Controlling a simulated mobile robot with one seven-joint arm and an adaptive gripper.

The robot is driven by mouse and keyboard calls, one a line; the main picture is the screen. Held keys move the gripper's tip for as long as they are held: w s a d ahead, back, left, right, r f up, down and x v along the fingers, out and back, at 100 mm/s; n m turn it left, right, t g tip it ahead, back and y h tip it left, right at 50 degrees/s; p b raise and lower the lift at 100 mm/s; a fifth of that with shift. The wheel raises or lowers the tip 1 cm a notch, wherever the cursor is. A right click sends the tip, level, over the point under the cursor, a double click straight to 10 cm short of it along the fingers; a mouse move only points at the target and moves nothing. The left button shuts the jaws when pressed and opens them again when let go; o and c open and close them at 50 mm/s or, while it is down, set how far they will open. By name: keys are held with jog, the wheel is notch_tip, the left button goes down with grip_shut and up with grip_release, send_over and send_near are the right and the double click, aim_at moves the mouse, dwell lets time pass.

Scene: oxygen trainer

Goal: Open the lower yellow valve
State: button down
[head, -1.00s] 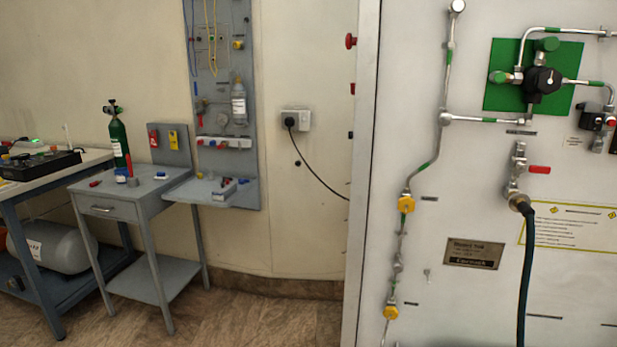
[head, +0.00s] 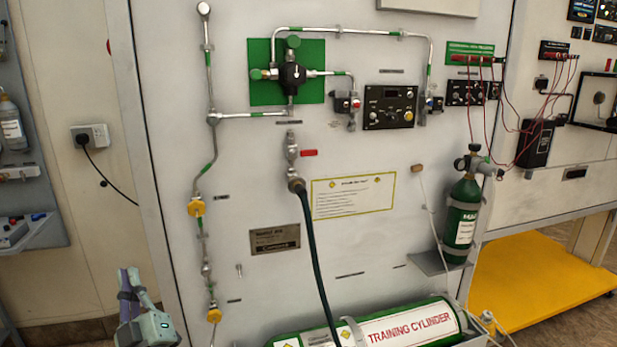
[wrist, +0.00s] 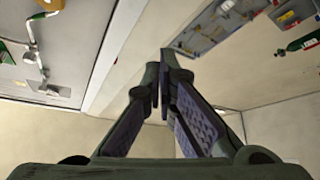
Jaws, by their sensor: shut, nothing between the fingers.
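The lower yellow valve (head: 214,315) sits on a thin vertical pipe low on the left part of the white panel. A second, upper yellow valve (head: 196,207) is above it on the same line. My gripper (head: 129,275) is at the bottom left of the head view, left of the lower valve and apart from it in the picture. Its fingers point up. In the wrist view the fingers (wrist: 164,75) are together and empty. I cannot make out the lower valve in the wrist view.
A dark hose (head: 317,255) hangs down the panel right of the valves. A green-and-white training cylinder (head: 412,325) lies at the bottom, and a small green cylinder (head: 462,215) stands at right. The panel's left edge (head: 150,170) is near my gripper.

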jog(key=w+d+f+h, duration=0.2)
jog(key=f, duration=0.4)
jog(key=w+d+f+h, duration=0.2)
jog(key=w+d+f, duration=0.1)
jog(key=f, duration=0.2)
jog(key=n+g+h, duration=0.1)
jog(key=g+h, duration=0.1)
jog(key=h, duration=0.2)
send_near(214, 316)
notch_tip(214, 316, down, 3)
jog(key=w+d, duration=0.2)
jog(key=x, duration=0.6)
jog(key=shift+w+r, duration=0.25)
jog(key=shift+w, duration=0.05)
